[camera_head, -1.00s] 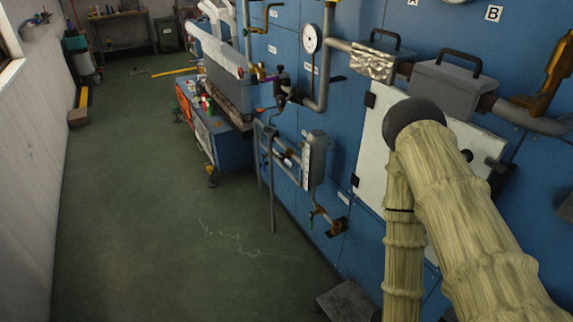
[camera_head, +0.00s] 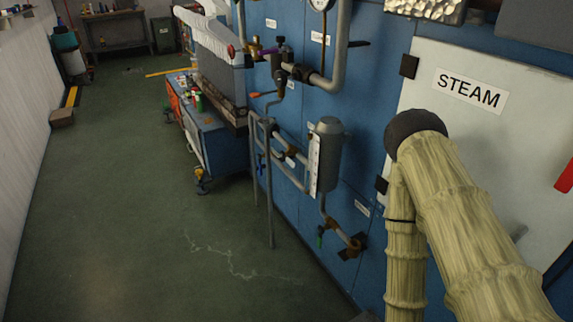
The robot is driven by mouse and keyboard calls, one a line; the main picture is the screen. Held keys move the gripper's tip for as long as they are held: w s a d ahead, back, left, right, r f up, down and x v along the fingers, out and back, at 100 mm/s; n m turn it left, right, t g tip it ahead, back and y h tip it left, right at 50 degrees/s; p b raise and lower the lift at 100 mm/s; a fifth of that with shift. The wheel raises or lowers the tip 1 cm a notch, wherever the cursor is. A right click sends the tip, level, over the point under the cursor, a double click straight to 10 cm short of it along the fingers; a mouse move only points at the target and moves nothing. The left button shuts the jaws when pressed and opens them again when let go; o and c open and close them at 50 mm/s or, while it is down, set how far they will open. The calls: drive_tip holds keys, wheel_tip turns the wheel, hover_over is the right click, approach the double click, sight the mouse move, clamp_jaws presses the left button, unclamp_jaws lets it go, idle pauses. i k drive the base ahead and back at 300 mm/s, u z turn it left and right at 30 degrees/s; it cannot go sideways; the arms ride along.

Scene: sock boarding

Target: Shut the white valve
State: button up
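I cannot make out a white valve in this view. The blue wall panel carries several small valve handles on grey pipes: a red handle (camera_head: 231,51), a purple handle (camera_head: 281,43), an orange lever (camera_head: 262,94), a blue handle (camera_head: 262,162) and a green handle (camera_head: 320,238). A black lever (camera_head: 358,44) stands out beside the large grey pipe. My arm, in a beige ribbed sleeve with a dark round joint, is folded at the right and hides part of the panel. My gripper is out of the picture.
A white board labelled STEAM (camera_head: 471,91) is on the wall at the right. A grey cylinder (camera_head: 327,150) stands out from the panel. A blue cart (camera_head: 215,145) stands along the wall further off. The green floor (camera_head: 120,220) is clear at the left. A small box (camera_head: 62,117) lies by the left wall.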

sight(282, 155)
drive_tip(key=k, duration=0.55)
drive_tip(key=u, duration=0.5)
drive_tip(key=i, duration=1.1)
drive_tip(key=u, duration=0.35)
